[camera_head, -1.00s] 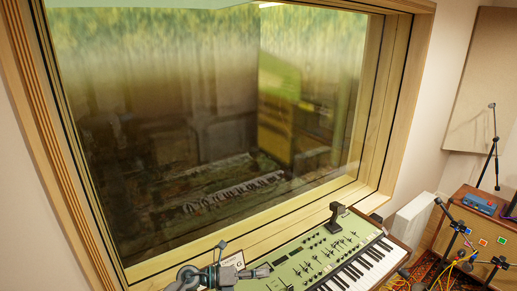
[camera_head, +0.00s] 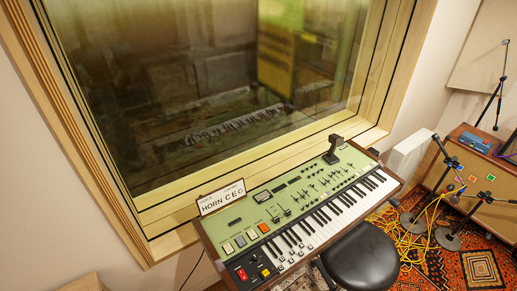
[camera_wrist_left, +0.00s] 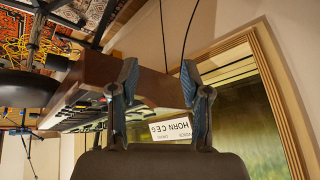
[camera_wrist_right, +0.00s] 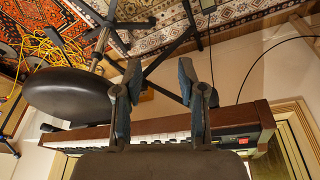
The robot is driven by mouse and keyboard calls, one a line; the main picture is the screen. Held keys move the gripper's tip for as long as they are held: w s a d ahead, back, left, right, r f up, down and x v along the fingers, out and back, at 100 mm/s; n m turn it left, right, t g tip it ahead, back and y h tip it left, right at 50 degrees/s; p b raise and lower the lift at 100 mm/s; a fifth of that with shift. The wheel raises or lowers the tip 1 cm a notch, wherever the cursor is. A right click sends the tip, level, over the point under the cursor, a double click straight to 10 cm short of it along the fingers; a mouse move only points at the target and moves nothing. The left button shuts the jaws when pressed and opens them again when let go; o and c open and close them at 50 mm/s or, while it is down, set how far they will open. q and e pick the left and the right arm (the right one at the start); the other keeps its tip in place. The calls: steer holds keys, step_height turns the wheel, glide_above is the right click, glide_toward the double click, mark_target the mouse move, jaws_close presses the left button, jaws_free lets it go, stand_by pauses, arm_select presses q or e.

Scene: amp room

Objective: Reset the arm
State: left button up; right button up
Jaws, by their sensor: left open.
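Neither of my arms shows in the head view. My left gripper (camera_wrist_left: 158,72) shows in the left wrist view with its two blue-grey fingers apart and nothing between them. Beyond it are the keyboard's brown side and the white card marked HORN C E G (camera_wrist_left: 170,129). My right gripper (camera_wrist_right: 160,70) shows in the right wrist view, also spread and empty, with the keyboard's white keys (camera_wrist_right: 155,138) behind it. In the head view the green keyboard (camera_head: 290,195) stands below the window, and the card (camera_head: 221,197) is upright at its left end.
A black round stool (camera_head: 362,258) stands close in front of the keyboard. Mic stands (camera_head: 448,235) and yellow cables (camera_head: 408,245) are on the patterned rug at the right. A wooden cabinet (camera_head: 470,165) stands beyond. A large window (camera_head: 215,90) is behind the keyboard.

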arm_select(q)
steer(key=s+f+g, duration=0.1)
steer(key=s+g, duration=0.2)
steer(key=s, duration=0.6)
steer(key=s+f+b, duration=0.2)
steer(key=f, duration=1.5)
steer(key=s+f+g+b, duration=0.1)
steer(key=f+b, duration=0.1)
steer(key=f, duration=1.5)
steer(key=shift+s+a+f+n+b, duration=0.2)
steer(key=shift+s+f+n+b, duration=0.1)
steer(key=shift+s+b, duration=0.1)
arm_select(e)
steer(key=s+f, duration=0.2)
steer(key=f, duration=1.3)
steer(key=s+f+g, duration=0.1)
steer(key=s+f, duration=0.2)
steer(key=f, duration=1.3)
steer(key=shift+s+d+f, duration=0.15)
steer(key=shift+s, duration=0.15)
